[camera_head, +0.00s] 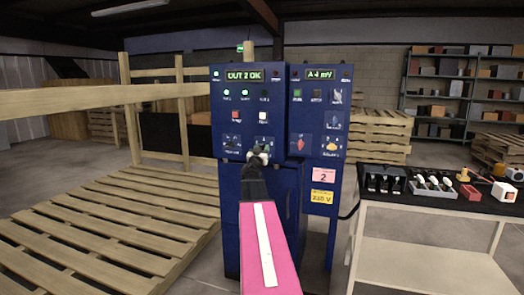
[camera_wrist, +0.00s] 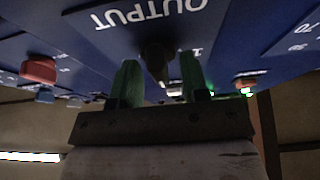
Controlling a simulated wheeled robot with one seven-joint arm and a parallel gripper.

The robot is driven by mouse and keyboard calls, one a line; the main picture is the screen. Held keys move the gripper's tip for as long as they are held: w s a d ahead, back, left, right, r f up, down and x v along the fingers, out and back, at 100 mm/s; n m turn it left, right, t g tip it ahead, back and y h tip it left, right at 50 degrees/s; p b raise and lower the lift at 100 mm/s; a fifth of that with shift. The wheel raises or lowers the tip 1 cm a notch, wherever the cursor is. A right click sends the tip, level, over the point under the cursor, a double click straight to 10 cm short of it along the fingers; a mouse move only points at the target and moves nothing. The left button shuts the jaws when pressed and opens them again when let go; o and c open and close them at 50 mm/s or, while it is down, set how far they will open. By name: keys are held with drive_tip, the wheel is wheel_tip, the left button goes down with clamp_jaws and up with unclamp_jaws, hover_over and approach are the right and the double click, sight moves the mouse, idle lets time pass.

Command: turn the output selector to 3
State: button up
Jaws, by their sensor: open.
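The blue control cabinet (camera_head: 250,103) stands upright ahead, its screen (camera_head: 244,76) reading "OUT 2 OK". My gripper (camera_head: 259,155) is raised against the lower part of its front panel, at the right-hand knob of the bottom row, and partly covers that spot. In the wrist view the word OUTPUT appears upside down on the blue panel, with the dark output selector knob (camera_wrist: 158,60) below it. My gripper's green fingers (camera_wrist: 160,80) are open, one on each side of the knob. I cannot tell whether they touch it. The knob's pointer direction is unclear.
A second blue panel (camera_head: 318,108) adjoins on the right, with a pink card (camera_head: 324,175) reading 2 and a yellow label (camera_head: 322,197) below. A table (camera_head: 424,221) with trays and tools stands at right.

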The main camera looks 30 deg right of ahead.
drive_tip(key=c, duration=0.6)
drive_tip(key=shift+o, duration=0.2)
drive_tip(key=shift+m+g, duration=0.3)
drive_tip(key=shift+m, duration=0.1)
drive_tip(key=m+g, duration=0.1)
drive_tip(key=m, duration=0.3)
drive_tip(key=m+g+h, duration=0.1)
drive_tip(key=m+g, duration=0.1)
drive_tip(key=m, duration=0.1)
drive_tip(key=shift+r+m+h, duration=0.1)
drive_tip(key=shift+m+h, duration=0.2)
drive_tip(key=shift+m, duration=0.1)
drive_tip(key=m+g, duration=0.2)
drive_tip(key=m, duration=0.1)
drive_tip(key=m+g, duration=0.1)
drive_tip(key=m, duration=0.3)
drive_tip(key=shift+d+m+g, duration=0.1)
drive_tip(key=shift+m+g, duration=0.2)
drive_tip(key=shift+g, duration=0.1)
drive_tip(key=o, duration=0.6)
drive_tip(key=shift+c, duration=0.2)
